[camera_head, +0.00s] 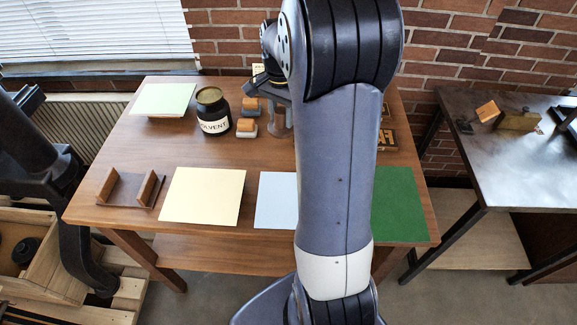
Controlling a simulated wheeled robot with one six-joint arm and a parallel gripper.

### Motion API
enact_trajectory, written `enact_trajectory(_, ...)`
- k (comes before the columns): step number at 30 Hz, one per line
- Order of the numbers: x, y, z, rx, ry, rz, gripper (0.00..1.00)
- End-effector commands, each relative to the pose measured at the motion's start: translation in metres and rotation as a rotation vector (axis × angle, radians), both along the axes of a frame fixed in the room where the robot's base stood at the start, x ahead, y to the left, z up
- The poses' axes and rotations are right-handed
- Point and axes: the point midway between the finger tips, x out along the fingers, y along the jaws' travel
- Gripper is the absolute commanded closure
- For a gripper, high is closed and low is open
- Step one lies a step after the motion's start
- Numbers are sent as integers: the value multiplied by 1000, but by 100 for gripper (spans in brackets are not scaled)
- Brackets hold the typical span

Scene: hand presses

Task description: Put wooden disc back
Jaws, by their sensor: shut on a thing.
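My gripper (275,88) is over the back middle of the wooden table (150,137), partly covered by my own arm. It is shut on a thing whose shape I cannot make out. No wooden disc shows clearly anywhere; it may be hidden at the gripper or behind my arm. A greyish, glass-like object (279,122) shows just below the gripper, partly covered. I cannot tell whether it touches what is held.
A solvent jar (213,115) and small wooden-topped blocks (249,107) stand left of the gripper. A wooden holder (127,188), a cream sheet (203,195), a blue sheet (276,200) and a green sheet (400,205) line the front. A dark bench (520,160) stands right.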

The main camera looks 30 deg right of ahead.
Motion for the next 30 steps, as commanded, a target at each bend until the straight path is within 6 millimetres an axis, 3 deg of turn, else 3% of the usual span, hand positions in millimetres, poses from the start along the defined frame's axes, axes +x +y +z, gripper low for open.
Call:
enact_trajectory(1,0,3,-10,-2,-3,9,94)
enact_trajectory(8,-4,8,-17,-1,3,26,94)
enact_trajectory(15,-4,8,-58,0,6,27,94)
enact_trajectory(30,-4,8,-110,-1,2,26,94)
